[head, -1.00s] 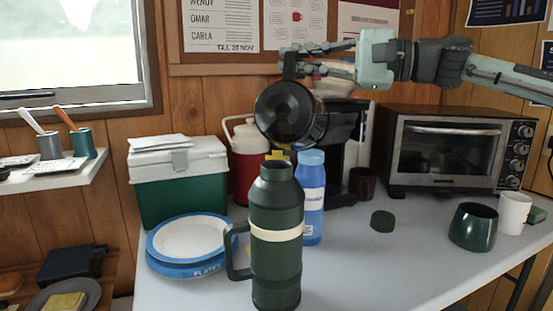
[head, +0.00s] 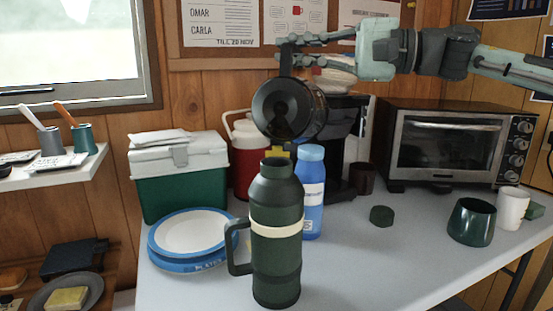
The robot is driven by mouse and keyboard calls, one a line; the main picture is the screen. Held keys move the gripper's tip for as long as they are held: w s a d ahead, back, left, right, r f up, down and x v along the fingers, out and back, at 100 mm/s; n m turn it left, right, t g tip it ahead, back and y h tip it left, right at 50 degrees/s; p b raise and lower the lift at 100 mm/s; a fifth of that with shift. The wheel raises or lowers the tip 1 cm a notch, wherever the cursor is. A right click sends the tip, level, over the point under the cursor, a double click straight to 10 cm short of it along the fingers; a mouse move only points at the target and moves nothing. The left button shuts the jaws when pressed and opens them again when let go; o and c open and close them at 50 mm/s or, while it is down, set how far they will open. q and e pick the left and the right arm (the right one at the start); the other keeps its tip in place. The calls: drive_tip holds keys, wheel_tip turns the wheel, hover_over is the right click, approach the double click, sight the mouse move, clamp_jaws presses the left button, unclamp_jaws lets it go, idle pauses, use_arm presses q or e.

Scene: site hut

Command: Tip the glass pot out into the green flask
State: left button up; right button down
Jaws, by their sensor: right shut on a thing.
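The glass pot (head: 288,110) is dark and round, and it is held tilted on its side in the air, above the green flask. My right gripper (head: 290,52) comes in from the right and is shut on the pot's black handle. The green flask (head: 276,215) stands upright on the table, with a cream band and a side handle. Its neck is a little below the pot, with a small gap between them. I cannot see any liquid stream. The flask's green lid (head: 381,216) seems to lie apart on the table. My left gripper is not in view.
A blue bottle (head: 311,190) stands close behind the flask. Blue-rimmed plates (head: 188,262) lie left of it. A green cooler box (head: 178,180), a red jug (head: 244,160), a coffee machine (head: 345,125) and an oven (head: 445,150) stand behind. A dark green cup (head: 472,222) and white cup (head: 513,208) are right.

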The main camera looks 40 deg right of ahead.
sight(289, 41)
drive_tip(key=shift+s+a+r, duration=0.1)
drive_tip(key=shift+r, duration=0.05)
drive_tip(key=shift+s+a, duration=0.1)
drive_tip(key=shift+a, duration=0.05)
drive_tip(key=shift+s+a+n, duration=0.1)
drive_tip(key=shift+a+n, duration=0.05)
drive_tip(key=shift+n, duration=0.25)
drive_tip(key=shift+s+a+r+b, duration=0.2)
drive_tip(key=shift+b, duration=0.35)
drive_tip(key=shift+a+n, duration=0.1)
drive_tip(key=shift+n, duration=0.2)
drive_tip(key=shift+s+a+r+n+b, duration=0.2)
drive_tip(key=shift+s+a+n+b, duration=0.15)
drive_tip(key=shift+b, duration=0.1)
use_arm(q)
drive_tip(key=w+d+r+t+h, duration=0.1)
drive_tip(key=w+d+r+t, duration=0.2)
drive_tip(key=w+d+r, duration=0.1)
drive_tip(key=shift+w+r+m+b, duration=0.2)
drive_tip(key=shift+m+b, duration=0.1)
drive_tip(key=shift+b, duration=0.05)
use_arm(e)
drive_tip(key=shift+s+a+r+n, duration=0.15)
drive_tip(key=shift+a+n, duration=0.1)
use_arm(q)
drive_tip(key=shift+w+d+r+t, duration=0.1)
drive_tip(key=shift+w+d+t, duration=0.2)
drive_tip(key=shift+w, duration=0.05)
use_arm(e)
drive_tip(key=shift+a, duration=0.1)
